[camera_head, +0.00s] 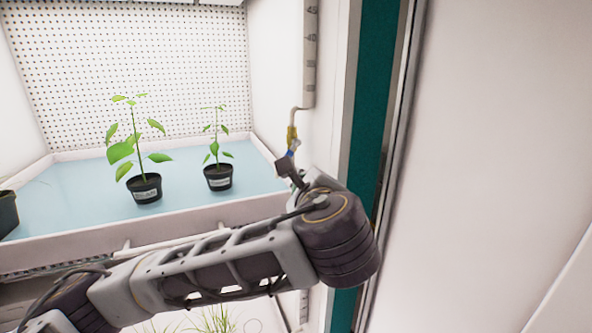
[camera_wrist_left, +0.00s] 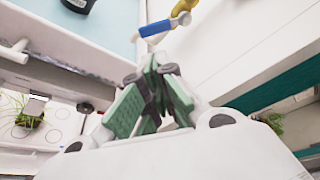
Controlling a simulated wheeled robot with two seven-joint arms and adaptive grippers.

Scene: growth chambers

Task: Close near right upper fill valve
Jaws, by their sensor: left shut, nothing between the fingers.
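The fill valve (camera_head: 291,132) is a small yellow body at the bottom of a white gauge tube on the chamber's right wall. It has a blue lever (camera_head: 293,150). In the wrist view the blue lever (camera_wrist_left: 155,28) sticks out to the left from the yellow valve body (camera_wrist_left: 184,7), with a pale fitting beside it. My left gripper (camera_head: 284,165) is just below the valve, partly hidden by my wrist. In the wrist view its green-padded fingers (camera_wrist_left: 152,68) are shut and empty, with the tips apart from the lever. My right gripper is not in view.
Potted plants (camera_head: 145,188) (camera_head: 219,177) stand in the blue-bottomed tray (camera_head: 85,236) at left. The teal door-frame strip (camera_head: 372,100) and a white panel (camera_head: 490,150) are close on the right. Grass-like plants (camera_head: 217,320) show on a lower level.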

